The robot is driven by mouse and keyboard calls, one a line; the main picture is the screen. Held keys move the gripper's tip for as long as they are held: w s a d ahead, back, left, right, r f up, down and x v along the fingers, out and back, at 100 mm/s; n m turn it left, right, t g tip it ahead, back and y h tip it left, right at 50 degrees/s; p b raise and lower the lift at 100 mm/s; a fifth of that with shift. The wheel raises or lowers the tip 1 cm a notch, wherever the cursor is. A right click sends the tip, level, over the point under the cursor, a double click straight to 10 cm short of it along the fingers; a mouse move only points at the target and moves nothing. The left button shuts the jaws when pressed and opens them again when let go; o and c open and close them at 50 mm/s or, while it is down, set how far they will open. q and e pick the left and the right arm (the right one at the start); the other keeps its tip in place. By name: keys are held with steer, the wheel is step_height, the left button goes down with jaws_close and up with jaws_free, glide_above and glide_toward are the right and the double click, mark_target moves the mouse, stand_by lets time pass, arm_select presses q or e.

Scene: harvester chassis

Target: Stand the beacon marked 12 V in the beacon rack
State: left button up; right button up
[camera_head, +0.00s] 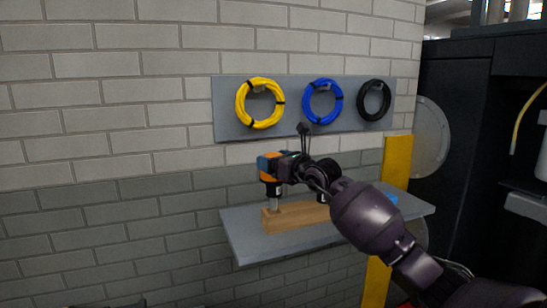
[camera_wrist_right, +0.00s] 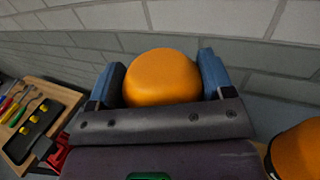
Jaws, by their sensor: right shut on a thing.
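My right gripper (camera_head: 277,166) is shut on an orange-domed beacon (camera_head: 267,175), with its blue fingers on either side. The dome (camera_wrist_right: 161,77) fills the space between the fingers in the right wrist view. The held beacon is upright, and its pale stem meets the left end of the wooden beacon rack (camera_head: 291,218). I cannot tell how deep the stem sits. A second orange dome (camera_wrist_right: 299,152) shows at the right edge of the wrist view. In the head view my arm hides part of the rack's right side. No 12 V mark is readable. My left gripper is out of view.
The rack rests on a grey wall shelf (camera_head: 246,243). Yellow (camera_head: 241,105), blue (camera_head: 308,103) and black (camera_head: 361,101) cable coils hang on a grey panel above. A yellow post (camera_head: 397,160) stands at right. The wrist view shows a wooden tool board (camera_wrist_right: 17,148) at left.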

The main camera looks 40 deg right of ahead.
steer(key=shift+f+b, duration=0.75)
steer(key=shift+f, duration=1.5)
steer(key=o, duration=1.2)
steer(key=shift+f, duration=0.15)
steer(key=s, duration=0.3)
steer(key=s+d, duration=0.1)
steer(key=s, duration=0.6)
steer(key=shift+s+d+p, duration=0.3)
steer(key=shift+s+d, duration=0.05)
steer(key=shift+d, duration=0.05)
